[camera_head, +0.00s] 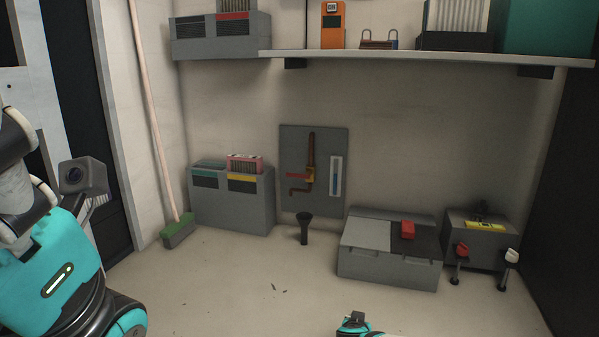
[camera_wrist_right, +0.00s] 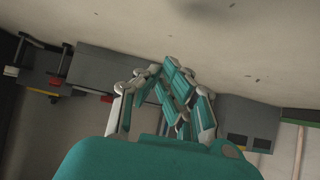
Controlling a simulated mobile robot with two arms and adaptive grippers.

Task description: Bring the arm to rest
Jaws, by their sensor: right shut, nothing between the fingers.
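My right gripper (camera_wrist_right: 166,80) shows in the right wrist view, with its teal and grey fingers folded together and nothing between them. It points out over the pale floor, clear of the grey boxes around it. In the head view a small teal and black part of my right arm (camera_head: 354,324) shows at the bottom edge, right of centre. My left arm (camera_head: 55,275) fills the lower left of the head view, with a teal shell and a lit strip. I cannot see its gripper fingers.
A black funnel (camera_head: 304,228), a grey cabinet (camera_head: 232,205) and a broom (camera_head: 178,232) stand behind. The front floor is mostly clear.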

